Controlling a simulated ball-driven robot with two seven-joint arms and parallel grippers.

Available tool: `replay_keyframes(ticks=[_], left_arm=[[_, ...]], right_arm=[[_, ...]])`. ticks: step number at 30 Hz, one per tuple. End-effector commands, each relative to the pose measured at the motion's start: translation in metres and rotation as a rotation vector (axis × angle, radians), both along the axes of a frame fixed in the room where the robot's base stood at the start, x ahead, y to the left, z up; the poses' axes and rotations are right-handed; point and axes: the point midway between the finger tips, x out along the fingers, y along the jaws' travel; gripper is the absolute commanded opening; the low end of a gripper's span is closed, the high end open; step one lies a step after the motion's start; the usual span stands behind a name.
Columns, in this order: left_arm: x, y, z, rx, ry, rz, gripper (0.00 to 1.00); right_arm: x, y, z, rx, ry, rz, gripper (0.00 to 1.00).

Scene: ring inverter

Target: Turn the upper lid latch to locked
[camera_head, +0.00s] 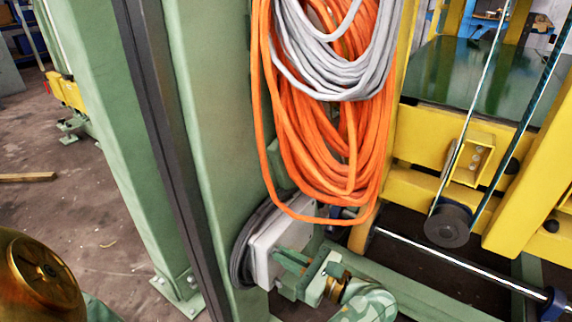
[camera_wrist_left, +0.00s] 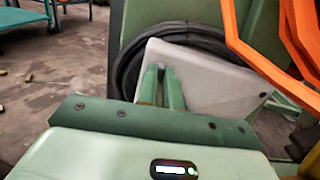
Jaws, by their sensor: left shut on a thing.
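A pale grey box with a flat lid (camera_head: 265,245) is mounted low on the green post; it also fills the middle of the left wrist view (camera_wrist_left: 205,80). My left gripper (camera_head: 283,258) reaches the lid from the lower right, its green fingers at the lid's face. In the left wrist view, the two fingers (camera_wrist_left: 162,84) are close together at the left part of the lid, shut on a small dark grey latch (camera_wrist_left: 161,72). The fingers mostly hide the latch, so its turn position cannot be told. My right gripper is not in view.
A black cable coil (camera_wrist_left: 127,66) is looped behind the box. Orange cable (camera_head: 330,150) and grey cable (camera_head: 315,82) hang just above it. The green post (camera_head: 205,120) stands left; a yellow frame (camera_head: 440,135) with a pulley (camera_head: 448,224) stands right.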

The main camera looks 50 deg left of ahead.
Motion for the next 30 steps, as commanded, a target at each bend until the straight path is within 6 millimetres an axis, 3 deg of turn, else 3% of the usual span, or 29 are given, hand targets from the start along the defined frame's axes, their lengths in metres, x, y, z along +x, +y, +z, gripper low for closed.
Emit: replay_keyframes(ticks=[14, 30], left_arm=[[0.0, 0.0, -0.001, 0.021, -0.086, -0.001, 0.0], [-0.002, 0.0, 0.0, 0.13, -0.541, -0.001, 0.0]], right_arm=[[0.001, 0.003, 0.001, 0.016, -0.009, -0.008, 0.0], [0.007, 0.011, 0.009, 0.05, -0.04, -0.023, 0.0]])
